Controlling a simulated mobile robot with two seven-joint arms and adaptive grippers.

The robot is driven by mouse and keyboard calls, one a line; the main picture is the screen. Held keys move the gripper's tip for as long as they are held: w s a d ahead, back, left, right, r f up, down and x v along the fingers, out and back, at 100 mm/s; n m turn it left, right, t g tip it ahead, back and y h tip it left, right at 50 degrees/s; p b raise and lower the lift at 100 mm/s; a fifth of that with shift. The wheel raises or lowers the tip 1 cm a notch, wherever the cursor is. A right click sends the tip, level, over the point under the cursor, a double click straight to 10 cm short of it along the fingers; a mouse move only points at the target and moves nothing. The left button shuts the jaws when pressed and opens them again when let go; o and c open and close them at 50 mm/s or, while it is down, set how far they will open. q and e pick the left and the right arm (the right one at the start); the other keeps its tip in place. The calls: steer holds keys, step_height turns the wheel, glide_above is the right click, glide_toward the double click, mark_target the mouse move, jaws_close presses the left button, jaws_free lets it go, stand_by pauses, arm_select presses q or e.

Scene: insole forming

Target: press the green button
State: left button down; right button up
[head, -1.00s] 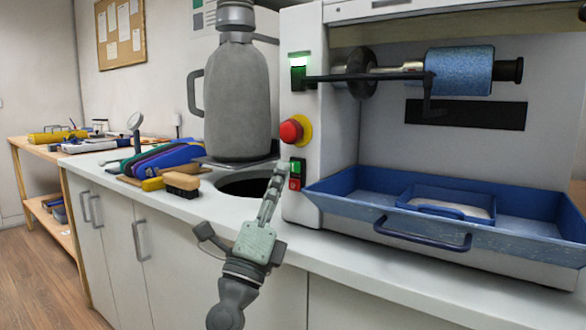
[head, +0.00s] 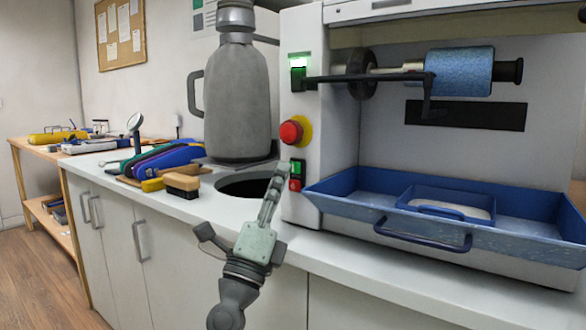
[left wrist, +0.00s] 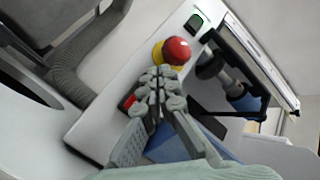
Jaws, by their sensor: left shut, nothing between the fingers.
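The green button (head: 297,168) sits on the front of the white machine's left column, directly above a small red button (head: 294,185). My left gripper (head: 282,170) is shut and empty, with its fingertips just left of the green button in the head view. I cannot tell whether they touch it. In the left wrist view, the shut fingertips (left wrist: 160,76) cover the spot where the green button is. The small red button (left wrist: 129,102) shows beside the fingers there. My right gripper is not in view.
A red emergency knob on a yellow base (head: 292,131) sticks out above the buttons. A blue tray (head: 345,199) juts out to the right. A grey vessel (head: 236,115) and a wooden brush (head: 182,185) stand to the left on the white counter.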

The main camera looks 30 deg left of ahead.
arm_select(q)
steer(key=shift+w, duration=0.15)
stand_by(0.3)
steer(key=shift+w, duration=0.3)
